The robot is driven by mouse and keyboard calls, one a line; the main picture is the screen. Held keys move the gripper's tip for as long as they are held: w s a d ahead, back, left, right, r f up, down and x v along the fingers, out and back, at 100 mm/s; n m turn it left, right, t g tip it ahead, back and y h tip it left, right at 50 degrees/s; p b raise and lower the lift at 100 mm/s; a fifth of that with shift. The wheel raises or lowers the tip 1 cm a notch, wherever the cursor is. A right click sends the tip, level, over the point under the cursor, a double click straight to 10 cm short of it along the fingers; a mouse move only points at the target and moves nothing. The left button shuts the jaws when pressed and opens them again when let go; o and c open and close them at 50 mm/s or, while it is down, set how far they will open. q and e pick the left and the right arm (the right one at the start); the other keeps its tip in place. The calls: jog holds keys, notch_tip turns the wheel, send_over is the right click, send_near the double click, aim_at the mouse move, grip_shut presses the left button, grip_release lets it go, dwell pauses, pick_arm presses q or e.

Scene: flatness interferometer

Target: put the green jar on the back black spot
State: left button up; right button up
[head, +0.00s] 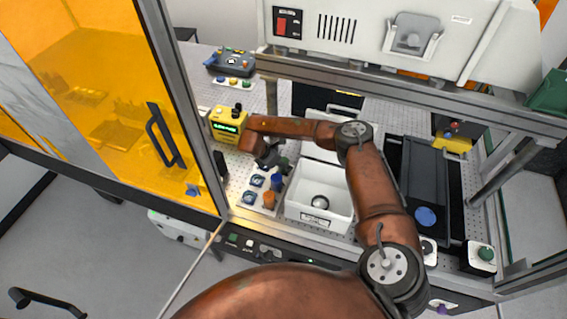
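My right arm reaches in from the lower right and bends left over the bench. Its dark gripper (270,157) points down above the back of a small light tray holding several blue and orange pieces. A small dark green patch (284,162) shows right beside the fingers; it may be the green jar, but it is too small and too covered to be sure. I cannot tell whether the fingers are open, shut or touching it. No black spot can be made out clearly; the wrist and gripper cover part of that area. My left gripper is not in view.
A white bin (318,214) with a shiny ball (321,203) stands right of the small tray. A yellow box (229,124) with a green display is behind left. An orange-glazed door (110,95) stands at left. A black unit (424,185) is at right.

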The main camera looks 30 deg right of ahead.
jog(key=o, duration=1.2)
jog(key=shift+r, duration=0.1)
jog(key=b+v, duration=0.2)
jog(key=v, duration=1)
